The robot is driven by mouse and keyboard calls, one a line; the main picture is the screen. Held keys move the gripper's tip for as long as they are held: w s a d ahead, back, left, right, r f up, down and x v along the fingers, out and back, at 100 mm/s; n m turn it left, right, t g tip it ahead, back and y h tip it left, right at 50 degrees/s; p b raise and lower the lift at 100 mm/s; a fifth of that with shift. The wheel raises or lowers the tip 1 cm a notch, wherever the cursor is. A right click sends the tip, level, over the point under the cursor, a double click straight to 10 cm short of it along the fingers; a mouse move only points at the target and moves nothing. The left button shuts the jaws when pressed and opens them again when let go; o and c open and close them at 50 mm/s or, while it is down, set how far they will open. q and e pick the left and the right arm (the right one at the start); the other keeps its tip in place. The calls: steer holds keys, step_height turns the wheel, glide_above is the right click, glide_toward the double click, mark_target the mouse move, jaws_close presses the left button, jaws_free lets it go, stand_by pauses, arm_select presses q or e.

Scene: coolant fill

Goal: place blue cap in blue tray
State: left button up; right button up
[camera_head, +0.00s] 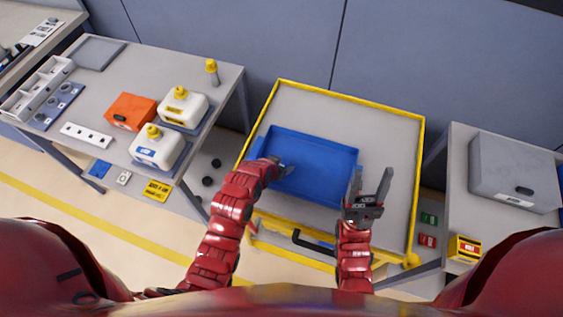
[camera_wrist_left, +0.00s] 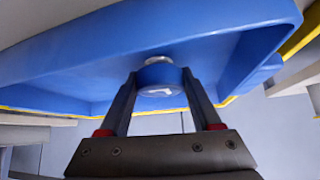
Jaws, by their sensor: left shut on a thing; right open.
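The blue tray (camera_head: 322,160) lies on a yellow-edged grey cart top in the head view. Its inside fills much of the left wrist view (camera_wrist_left: 80,50). My left gripper (camera_head: 283,168) is over the left part of the tray. In the left wrist view it is shut on the blue cap (camera_wrist_left: 160,75), a short round blue piece with a small white mark, with the tray behind it. I cannot tell whether the cap touches the tray. The cap is not clearly visible in the head view. My right gripper (camera_head: 371,187) is open and empty beside the tray's right edge.
The cart (camera_head: 390,130) has free grey surface behind and right of the tray. The left table (camera_head: 150,65) holds two white jugs with yellow caps, an orange box (camera_head: 131,111) and racks. A grey case (camera_head: 515,170) stands on the right table.

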arm_select(q)
steer(key=shift+w, duration=0.1)
steer(key=o, duration=0.9)
steer(key=shift+f, duration=0.15)
steer(key=o, duration=0.4)
